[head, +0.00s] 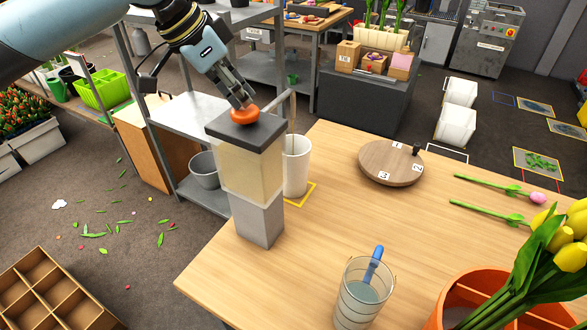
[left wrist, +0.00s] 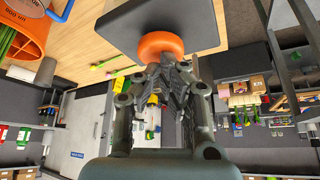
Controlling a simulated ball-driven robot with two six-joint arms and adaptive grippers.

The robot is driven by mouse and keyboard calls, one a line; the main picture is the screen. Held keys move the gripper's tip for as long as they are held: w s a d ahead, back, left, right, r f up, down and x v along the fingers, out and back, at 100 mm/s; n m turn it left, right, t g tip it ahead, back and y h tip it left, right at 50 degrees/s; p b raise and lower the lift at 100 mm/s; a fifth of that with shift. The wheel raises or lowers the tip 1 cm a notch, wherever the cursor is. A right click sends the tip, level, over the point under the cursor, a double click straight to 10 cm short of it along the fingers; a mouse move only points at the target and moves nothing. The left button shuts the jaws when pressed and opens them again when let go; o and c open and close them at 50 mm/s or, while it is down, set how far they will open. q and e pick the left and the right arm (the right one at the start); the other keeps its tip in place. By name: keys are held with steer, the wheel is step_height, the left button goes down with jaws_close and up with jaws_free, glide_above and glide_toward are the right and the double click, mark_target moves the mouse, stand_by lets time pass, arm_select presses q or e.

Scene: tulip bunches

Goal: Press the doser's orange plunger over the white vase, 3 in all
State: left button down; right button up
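The doser (head: 250,172) stands at the table's left edge, with a grey base, a cream see-through tank and a dark top. Its orange plunger (head: 244,114) sits on the top; it also shows in the left wrist view (left wrist: 160,43). My left gripper (head: 240,100) points down at the plunger, its fingertips together and at the plunger's upper edge. I cannot tell whether they press on it. In the left wrist view the fingers (left wrist: 168,62) meet with nothing between them. The white vase (head: 297,168) stands behind and right of the doser, partly hidden by it. My right gripper is not in view.
A round wooden dial (head: 390,163) with numbers and a black marker lies on the table (head: 340,215). A clear beaker (head: 359,295) with a blue-handled tool stands in front. Cut tulips (head: 490,212) and an orange pot (head: 470,300) are at right.

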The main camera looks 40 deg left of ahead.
mark_target(241, 110)
arm_select(q)
steer(key=shift+r+p, duration=0.45)
step_height(241, 110, up, 2)
steer(key=p, duration=0.2)
steer(key=shift+r+p, duration=0.2)
steer(key=shift+p, duration=0.15)
step_height(241, 110, up, 3)
steer(key=shift+r, duration=0.4)
